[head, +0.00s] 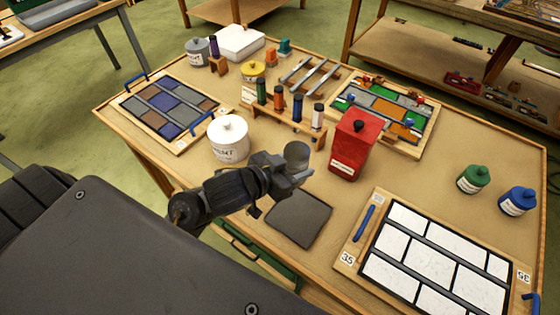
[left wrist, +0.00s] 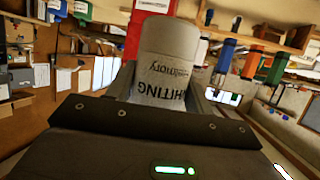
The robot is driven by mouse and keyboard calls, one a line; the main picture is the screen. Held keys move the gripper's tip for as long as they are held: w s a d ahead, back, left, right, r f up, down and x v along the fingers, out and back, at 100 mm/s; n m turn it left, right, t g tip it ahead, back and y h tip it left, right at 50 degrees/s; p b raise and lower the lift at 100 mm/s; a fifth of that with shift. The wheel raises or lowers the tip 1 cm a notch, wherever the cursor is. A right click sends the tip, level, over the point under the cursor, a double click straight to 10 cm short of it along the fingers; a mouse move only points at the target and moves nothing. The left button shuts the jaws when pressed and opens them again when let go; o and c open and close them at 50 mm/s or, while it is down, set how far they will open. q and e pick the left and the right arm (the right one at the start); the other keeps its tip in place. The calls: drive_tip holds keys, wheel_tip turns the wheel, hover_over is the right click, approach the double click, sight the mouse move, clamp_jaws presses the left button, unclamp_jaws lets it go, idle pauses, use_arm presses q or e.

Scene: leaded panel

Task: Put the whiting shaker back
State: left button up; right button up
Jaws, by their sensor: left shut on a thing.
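The whiting shaker (head: 298,154) is a pale grey cylinder with a rounded end. My left gripper (head: 285,178) is shut on it, above the table between the white lidded pot and the red canister. In the left wrist view the shaker (left wrist: 168,62) stands between the fingers, with its "WHITING" label upside down in the picture. The fingers hide part of its body in the head view. A dark square mat (head: 299,218) lies bare on the table just in front of the gripper. My right gripper is in neither view.
The white pot (head: 229,140) is left of the gripper and the red canister (head: 354,145) right of it. A wooden rack (head: 286,122) with several coloured tubes stands behind. A white-paned panel (head: 367,277) lies front right. Green (head: 473,180) and blue (head: 517,202) bottles stand far right.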

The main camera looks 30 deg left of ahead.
use_arm(q)
drive_tip(key=a+f+b, duration=0.1)
drive_tip(key=w+a+b, duration=0.1)
drive_tip(key=shift+w+f+b, duration=0.2)
drive_tip(key=shift+f+b, duration=0.15)
drive_tip(key=w+a+f, duration=0.7)
drive_tip(key=w+f, duration=0.1)
drive_tip(key=shift+w+a, duration=0.3)
drive_tip(key=shift+a, duration=0.05)
drive_tip(key=shift+w+a+f, duration=0.15)
drive_tip(key=shift+f, duration=1.6)
drive_tip(key=shift+f, duration=0.15)
drive_tip(key=o, duration=1.1)
drive_tip(key=shift+o, duration=0.2)
